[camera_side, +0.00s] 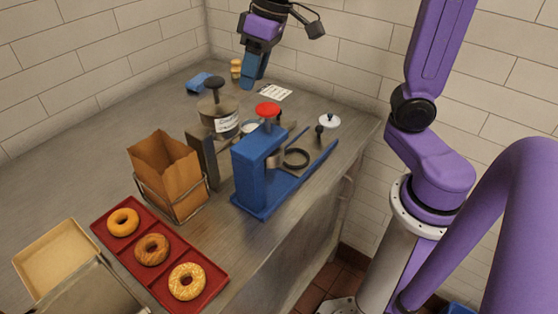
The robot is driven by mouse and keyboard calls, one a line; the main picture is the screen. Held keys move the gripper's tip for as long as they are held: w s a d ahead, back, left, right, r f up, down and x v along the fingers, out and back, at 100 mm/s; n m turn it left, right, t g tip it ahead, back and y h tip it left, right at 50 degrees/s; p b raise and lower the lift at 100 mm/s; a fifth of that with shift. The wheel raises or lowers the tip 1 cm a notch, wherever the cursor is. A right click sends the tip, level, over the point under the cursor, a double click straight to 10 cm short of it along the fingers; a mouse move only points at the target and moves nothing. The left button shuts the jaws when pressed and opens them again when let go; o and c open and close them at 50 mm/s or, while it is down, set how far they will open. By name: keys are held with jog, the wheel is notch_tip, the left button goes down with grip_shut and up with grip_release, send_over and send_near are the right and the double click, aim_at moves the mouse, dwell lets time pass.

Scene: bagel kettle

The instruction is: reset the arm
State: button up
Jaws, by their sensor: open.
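My gripper (253,70) is in the upper middle of the side view, blue-fingered under a purple and black wrist. It points down and hangs over the back part of the counter, empty as far as I can see. The two fingers overlap from this angle, so the gap between them is hard to see. Part of my purple arm runs out of the top of the picture and stands at the right.
On the steel counter (85,180) stand a blue press (254,165) with a red knob, a labelled pot (215,112), a paper bag (165,170) in a wire holder, and a red tray (212,292) with three bagels. A cream box (55,258) is front left. The left counter is clear.

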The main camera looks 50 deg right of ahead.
jog(key=s+a+n, duration=0.1)
jog(key=s, duration=0.1)
jog(key=s+a+n+y, duration=0.1)
jog(key=s, duration=0.1)
jog(key=s+a+r+n, duration=0.1)
jog(key=s+a, duration=0.1)
jog(key=shift+a, duration=0.1)
jog(key=s+d+f+n+g+h, duration=0.1)
jog(key=s+d+f+n, duration=0.1)
jog(key=s+f, duration=0.4)
jog(key=s+d+f+n+g+h, duration=0.1)
jog(key=s+d+f+n+h, duration=0.1)
jog(key=s+d+f, duration=0.3)
jog(key=s+f+n, duration=0.1)
jog(key=s, duration=0.3)
jog(key=shift+d+n, duration=0.15)
jog(key=shift+n, duration=0.15)
jog(key=shift+s+r, duration=0.1)
